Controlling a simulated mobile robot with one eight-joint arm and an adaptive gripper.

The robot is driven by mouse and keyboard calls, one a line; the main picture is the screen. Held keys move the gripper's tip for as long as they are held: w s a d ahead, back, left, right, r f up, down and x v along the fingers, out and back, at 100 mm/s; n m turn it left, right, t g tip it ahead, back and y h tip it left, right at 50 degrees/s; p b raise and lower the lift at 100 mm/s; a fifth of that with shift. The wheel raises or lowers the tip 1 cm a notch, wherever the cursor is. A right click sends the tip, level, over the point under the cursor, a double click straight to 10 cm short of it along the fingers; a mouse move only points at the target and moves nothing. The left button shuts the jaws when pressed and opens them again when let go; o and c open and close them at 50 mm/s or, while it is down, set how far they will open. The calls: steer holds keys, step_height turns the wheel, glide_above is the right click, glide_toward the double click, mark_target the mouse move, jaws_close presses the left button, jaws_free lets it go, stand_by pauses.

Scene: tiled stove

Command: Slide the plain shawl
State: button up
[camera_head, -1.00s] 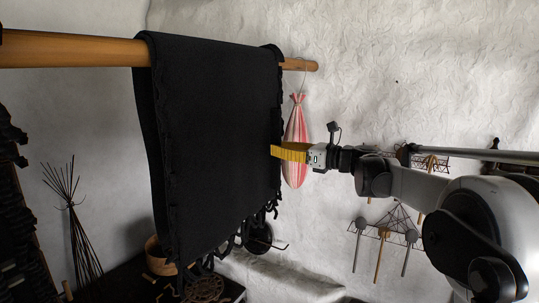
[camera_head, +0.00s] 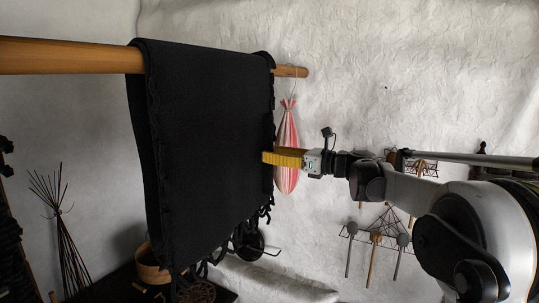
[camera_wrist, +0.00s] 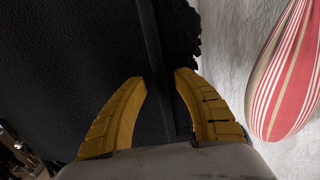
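The plain black shawl (camera_head: 205,140) hangs folded over a wooden pole (camera_head: 70,56), with fringe along its edges. It fills much of the wrist view (camera_wrist: 60,60). My gripper (camera_head: 265,157) is level at the shawl's right edge, well below the pole. In the wrist view, its two yellow fingers (camera_wrist: 160,78) stand apart, with a gap between their tips. Dark cloth and a fold line show through this gap. I cannot tell whether the fingers touch the cloth.
A red-and-white striped bag (camera_head: 286,150) hangs just right of the shawl, close to my gripper. Wire racks with utensils (camera_head: 375,238) are on the white wall. Thin dark sticks (camera_head: 65,240) stand at the left. A wooden container (camera_head: 150,264) sits below.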

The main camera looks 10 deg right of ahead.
steer(key=v, duration=1.1)
steer(key=shift+a, duration=0.1)
steer(key=s+a+f+n+g+h+b, duration=0.1)
steer(key=s+a+f+n+h+b, duration=0.2)
steer(key=s+f+b, duration=0.5)
steer(key=s+a+f+n+g+h+b, duration=0.2)
steer(key=s+a+f+n+b, duration=0.25)
steer(key=f, duration=0.85)
steer(key=s+a+f+n+g+h+b, duration=0.15)
steer(key=s+f+n+b, duration=0.35)
steer(key=f, duration=0.5)
steer(key=s+d+f+n+h+b, duration=0.2)
steer(key=s+f+n+b, duration=0.2)
steer(key=f, duration=0.6)
steer(key=s+d+f+n+h+b, duration=0.2)
steer(key=s+f+n+h+b, duration=0.1)
steer(key=s+f+b, duration=0.4)
steer(key=s+d+f+n+h+b, duration=0.1)
steer(key=s+f+n+b, duration=0.5)
steer(key=f, duration=0.7)
steer(key=shift+s+d+t+h, duration=0.4)
steer(key=shift+s+h, duration=0.3)
steer(key=shift+h, duration=0.15)
